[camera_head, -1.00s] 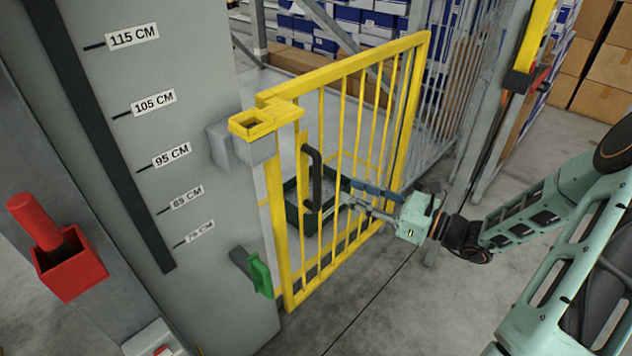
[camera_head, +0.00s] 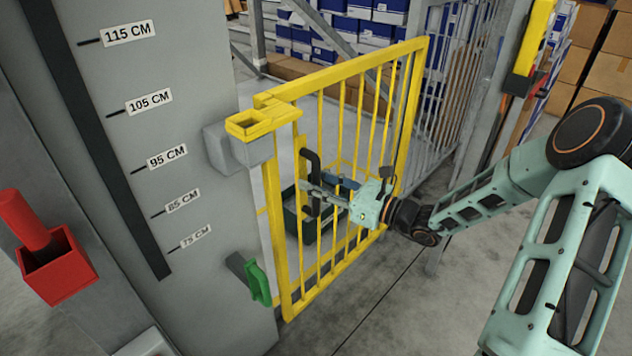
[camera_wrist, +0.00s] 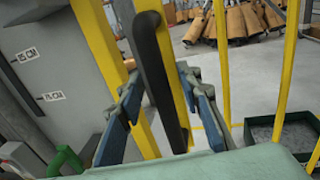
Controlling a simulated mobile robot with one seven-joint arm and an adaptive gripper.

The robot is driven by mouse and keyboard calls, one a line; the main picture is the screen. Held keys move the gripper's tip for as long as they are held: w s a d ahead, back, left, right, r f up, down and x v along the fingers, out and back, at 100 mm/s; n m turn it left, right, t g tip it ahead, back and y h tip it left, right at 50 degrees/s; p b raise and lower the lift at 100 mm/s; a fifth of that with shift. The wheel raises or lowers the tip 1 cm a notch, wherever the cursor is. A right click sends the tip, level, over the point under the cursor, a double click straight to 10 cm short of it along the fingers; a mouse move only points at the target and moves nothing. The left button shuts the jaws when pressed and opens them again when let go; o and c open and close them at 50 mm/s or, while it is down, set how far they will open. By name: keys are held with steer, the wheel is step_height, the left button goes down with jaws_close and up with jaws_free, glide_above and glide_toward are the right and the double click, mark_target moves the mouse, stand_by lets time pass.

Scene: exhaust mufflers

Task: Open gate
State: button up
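The yellow barred gate (camera_head: 345,160) stands beside a grey post, its latch-side end by a yellow bracket (camera_head: 250,122) on the post. A black vertical handle (camera_head: 312,180) is fixed on the gate near that end. My gripper (camera_head: 318,190) is at the handle's height, with its fingers reaching to it. In the wrist view the black handle (camera_wrist: 160,80) runs between the two blue-padded fingers of my gripper (camera_wrist: 160,110). The fingers are apart, with a gap visible on each side of the handle. The handle's lower end is close to the gate's bars.
The grey post (camera_head: 180,120) with height labels stands left of the gate. A green lever (camera_head: 259,283) sticks out low on it. A red holder (camera_head: 57,265) is at the far left. A dark green crate (camera_head: 300,225) is behind the gate. The floor in front is clear.

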steer(key=shift+c, duration=0.3)
jaws_close()
